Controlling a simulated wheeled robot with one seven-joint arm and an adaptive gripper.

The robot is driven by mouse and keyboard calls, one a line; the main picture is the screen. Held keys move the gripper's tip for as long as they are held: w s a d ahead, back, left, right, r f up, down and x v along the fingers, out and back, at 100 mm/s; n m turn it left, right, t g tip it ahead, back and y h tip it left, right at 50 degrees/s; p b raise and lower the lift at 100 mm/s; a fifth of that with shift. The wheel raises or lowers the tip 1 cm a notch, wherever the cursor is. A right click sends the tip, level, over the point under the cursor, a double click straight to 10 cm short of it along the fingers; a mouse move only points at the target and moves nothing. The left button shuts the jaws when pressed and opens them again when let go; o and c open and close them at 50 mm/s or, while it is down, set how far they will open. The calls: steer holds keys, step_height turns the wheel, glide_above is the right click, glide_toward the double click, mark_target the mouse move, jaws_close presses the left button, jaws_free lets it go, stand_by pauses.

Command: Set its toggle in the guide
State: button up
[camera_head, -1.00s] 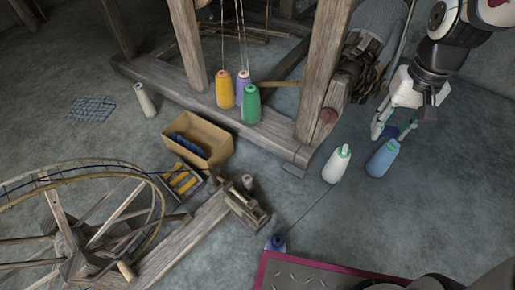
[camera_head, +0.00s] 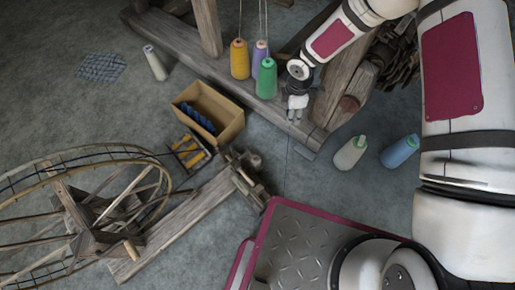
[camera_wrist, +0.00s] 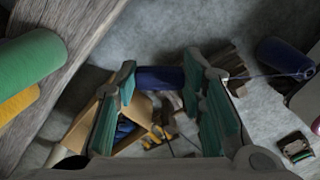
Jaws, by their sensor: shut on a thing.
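My gripper (camera_head: 297,108) hangs in front of the loom's lower beam, right of the green cone. In the wrist view, its teal-padded fingers are shut on a dark blue cylinder, the toggle (camera_wrist: 160,78), lying crosswise between the tips. A thin cord (camera_wrist: 265,75) runs right from behind the right finger to a dark blue reel (camera_wrist: 283,56). In the head view the cord (camera_head: 286,165) drops below my gripper; the toggle is not clear there. A wooden bench with small posts (camera_head: 245,172) stands below and left of my gripper. I cannot tell whether this is the guide.
The loom beam (camera_head: 205,62) carries yellow (camera_head: 239,60), purple and green (camera_head: 266,78) cones. A cardboard box (camera_head: 222,115) holds blue bobbins. A spinning wheel (camera_head: 95,210) is at left.

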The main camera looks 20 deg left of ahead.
steer(key=s+a+f+n, duration=0.2)
steer(key=s+f+n, duration=0.1)
steer(key=f, duration=0.1)
steer(key=s+a+f+n, duration=0.3)
steer(key=s+f, duration=0.1)
steer(key=f, duration=0.1)
steer(key=s+a+f+n+p, duration=0.1)
steer(key=s+a+f+n, duration=0.2)
steer(key=s+f, duration=0.1)
steer(key=shift+s+a+f, duration=0.2)
steer(key=shift+a+f, duration=0.05)
steer(key=shift+f, duration=0.2)
steer(key=shift+f+b, duration=1.85)
steer(key=shift+f, duration=0.6)
steer(key=o, duration=0.8)
steer(key=shift+r, duration=0.15)
step_height(320, 180, up, 12)
steer(key=shift+f, duration=0.1)
